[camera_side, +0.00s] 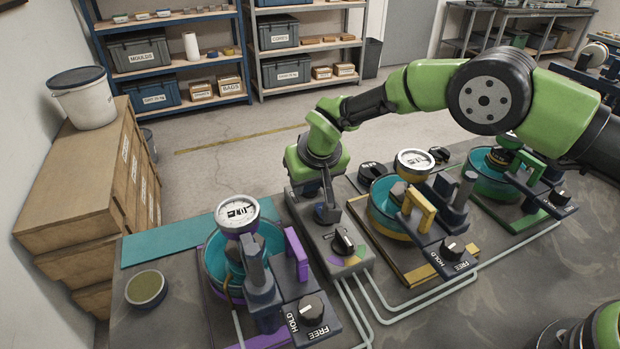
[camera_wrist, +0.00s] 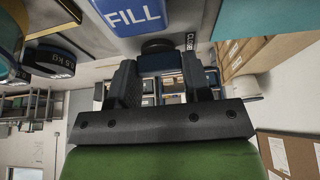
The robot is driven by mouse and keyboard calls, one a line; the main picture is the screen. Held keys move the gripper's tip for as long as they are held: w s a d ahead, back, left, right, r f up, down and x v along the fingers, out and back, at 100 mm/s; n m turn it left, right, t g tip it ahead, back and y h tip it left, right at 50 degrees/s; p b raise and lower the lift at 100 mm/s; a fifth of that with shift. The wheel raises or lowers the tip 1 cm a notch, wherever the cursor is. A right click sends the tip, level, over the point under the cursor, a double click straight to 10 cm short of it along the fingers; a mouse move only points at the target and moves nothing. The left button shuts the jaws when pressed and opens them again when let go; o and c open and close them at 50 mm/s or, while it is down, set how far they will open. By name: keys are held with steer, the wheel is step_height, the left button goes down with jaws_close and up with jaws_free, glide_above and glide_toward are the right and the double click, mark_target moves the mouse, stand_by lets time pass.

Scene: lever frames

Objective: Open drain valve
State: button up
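My gripper (camera_side: 325,207) points down over the grey control panel (camera_side: 318,243) between the purple and yellow stations. A dark round part (camera_wrist: 160,46) lies beyond the fingertips, beside partly hidden lettering that starts "CLO". A blue piece marked FILL (camera_wrist: 135,15) is just above. On the panel a black selector knob (camera_side: 343,240) sits over purple, yellow and green sectors. I cannot tell which part is the drain valve; no drain label is readable.
Teal basins with gauges stand at the purple station (camera_side: 238,212), the yellow station (camera_side: 415,162) and the green station (camera_side: 490,170). HOLD/FREE knobs (camera_side: 311,307) stand in front. Pale pipes run along the bench front.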

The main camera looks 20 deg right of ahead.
steer(key=shift+m, duration=0.4)
steer(key=shift+m+g+h, duration=0.4)
steer(key=shift+m+h, duration=0.6)
steer(key=shift+m, duration=1.7)
steer(key=o, duration=0.9)
steer(key=shift+a+r, duration=0.1)
